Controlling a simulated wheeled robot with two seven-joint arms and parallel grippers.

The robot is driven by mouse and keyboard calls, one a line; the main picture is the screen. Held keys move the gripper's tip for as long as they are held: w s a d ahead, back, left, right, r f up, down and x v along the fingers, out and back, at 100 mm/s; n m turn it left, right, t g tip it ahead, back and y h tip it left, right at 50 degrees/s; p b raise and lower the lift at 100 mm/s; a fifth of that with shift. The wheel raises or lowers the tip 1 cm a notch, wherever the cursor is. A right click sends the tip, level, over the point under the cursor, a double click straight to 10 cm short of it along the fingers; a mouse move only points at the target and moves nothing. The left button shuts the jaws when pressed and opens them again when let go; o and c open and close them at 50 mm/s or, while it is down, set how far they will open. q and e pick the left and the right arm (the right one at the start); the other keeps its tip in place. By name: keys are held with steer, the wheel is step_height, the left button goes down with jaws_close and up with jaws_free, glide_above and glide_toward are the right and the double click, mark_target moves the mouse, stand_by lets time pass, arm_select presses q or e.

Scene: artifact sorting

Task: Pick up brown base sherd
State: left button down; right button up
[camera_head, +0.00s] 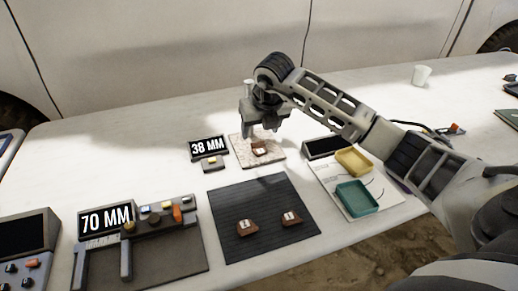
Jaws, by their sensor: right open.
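Several brown sherds with white labels are in view. One brown sherd (261,149) lies on the pale square pad (274,160) beside the 38 MM display. Two more brown sherds, a left one (246,227) and a right one (291,218), lie apart on the dark ribbed mat (265,193) at the front. Which is the base sherd I cannot tell. My right gripper (262,132) points down over the pale pad, open, just above the sherd there; contact cannot be told. My left gripper is not in view.
A 38 MM display (209,146) stands left of the pad. A larger 70 MM device (106,220) is at the front left. A yellow tray (354,162) and a teal tray (357,198) sit at the right.

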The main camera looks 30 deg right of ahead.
mark_target(258, 146)
steer(key=shift+x, duration=1.05)
steer(key=shift+d+x, duration=0.15)
steer(key=shift+x, duration=1.25)
steer(key=shift+d+x, duration=0.2)
steer(key=shift+x, duration=1.15)
steer(key=shift+s, duration=0.1)
steer(key=c, duration=1.1)
steer(key=shift+r, duration=0.1)
